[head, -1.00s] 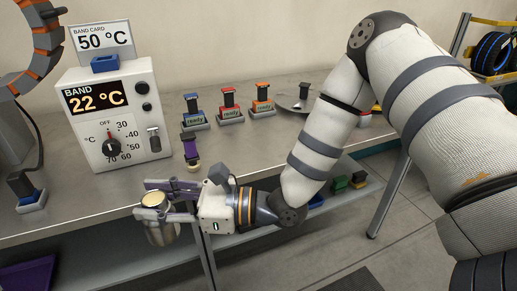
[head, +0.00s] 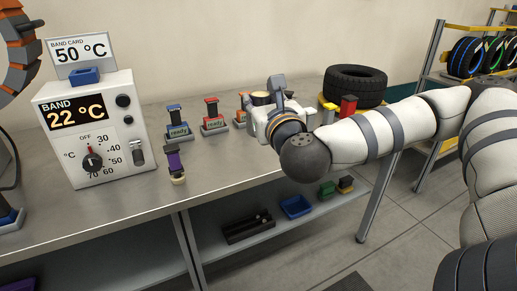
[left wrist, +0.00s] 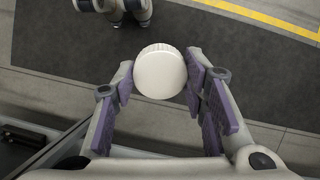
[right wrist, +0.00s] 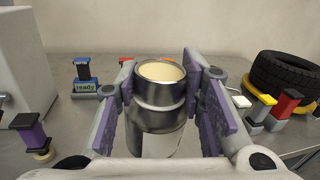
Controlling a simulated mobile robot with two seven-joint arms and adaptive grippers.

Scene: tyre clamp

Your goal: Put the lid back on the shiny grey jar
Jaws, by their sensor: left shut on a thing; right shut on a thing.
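The shiny grey jar (right wrist: 158,118) stands upright between the fingers of my right gripper (right wrist: 160,95) in the right wrist view, which is shut on it. Its top is uncovered and shows a cream-coloured filling. In the head view only the jar's top (head: 261,96) shows, behind my right gripper (head: 268,104), over the back of the bench. I cannot tell whether its base touches the bench. A white round lid with a ridged rim (left wrist: 160,72) is in my left gripper (left wrist: 160,78), shut on it above the floor. The left gripper is outside the head view.
The metal bench (head: 120,205) carries a band heater box (head: 92,130), a purple-handled tool (head: 175,165) and blue (head: 178,122) and red (head: 213,115) stamp-like tools. A black tyre (head: 355,85) lies right of the jar, with red and yellow blocks (head: 348,106) before it. The bench front is mostly clear.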

